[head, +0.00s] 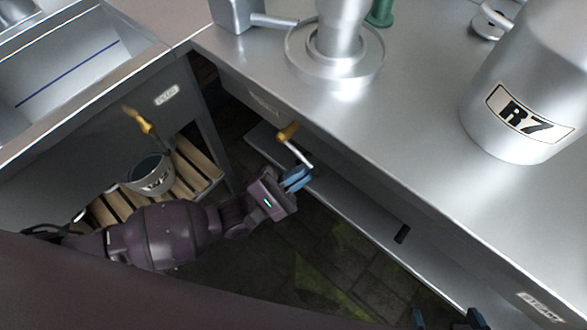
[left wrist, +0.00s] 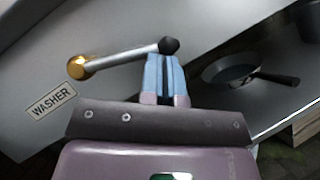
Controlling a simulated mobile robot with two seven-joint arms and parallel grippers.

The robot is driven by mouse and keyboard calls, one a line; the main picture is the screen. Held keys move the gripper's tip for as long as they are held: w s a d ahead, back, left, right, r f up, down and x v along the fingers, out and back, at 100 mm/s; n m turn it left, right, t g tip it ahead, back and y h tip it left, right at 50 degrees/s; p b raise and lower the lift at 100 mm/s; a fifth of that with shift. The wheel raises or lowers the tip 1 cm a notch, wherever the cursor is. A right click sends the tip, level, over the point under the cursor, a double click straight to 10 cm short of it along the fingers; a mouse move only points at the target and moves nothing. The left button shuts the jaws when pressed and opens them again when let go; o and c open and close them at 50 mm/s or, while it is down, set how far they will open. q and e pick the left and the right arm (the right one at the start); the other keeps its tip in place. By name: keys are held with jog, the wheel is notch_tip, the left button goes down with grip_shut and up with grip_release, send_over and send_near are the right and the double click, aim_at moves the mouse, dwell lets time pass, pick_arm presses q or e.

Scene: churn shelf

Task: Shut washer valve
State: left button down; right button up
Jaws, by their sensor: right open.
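The washer valve has a brass hub (head: 288,132) on the front face of the steel counter, with a thin metal lever slanting down to the right. In the left wrist view the brass hub (left wrist: 79,67) sits above a WASHER label (left wrist: 51,101), and the lever (left wrist: 125,53) runs right to a black knob (left wrist: 169,46). My left gripper (head: 304,174) is at the lever's free end. Its blue fingers (left wrist: 164,60) are close together with the knob at their tips; whether they grip it is unclear. My right gripper (head: 447,318) is open at the bottom edge, far from the valve.
An R7 churn (head: 520,125) stands on the counter. A pan (left wrist: 232,72) lies on the lower shelf. Open floor lies between the units.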

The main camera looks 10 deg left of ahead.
pick_arm(q)
jog(key=shift+s+d+r+n+t, duration=0.1)
jog(key=shift+d+r+n+t, duration=0.15)
jog(key=shift+r, duration=0.3)
jog(key=shift+s+d+r+n+t, duration=0.15)
jog(key=shift+d+r+n, duration=0.1)
jog(key=shift+r, duration=0.45)
jog(key=v, duration=1.1)
jog(key=shift+b, duration=0.3)
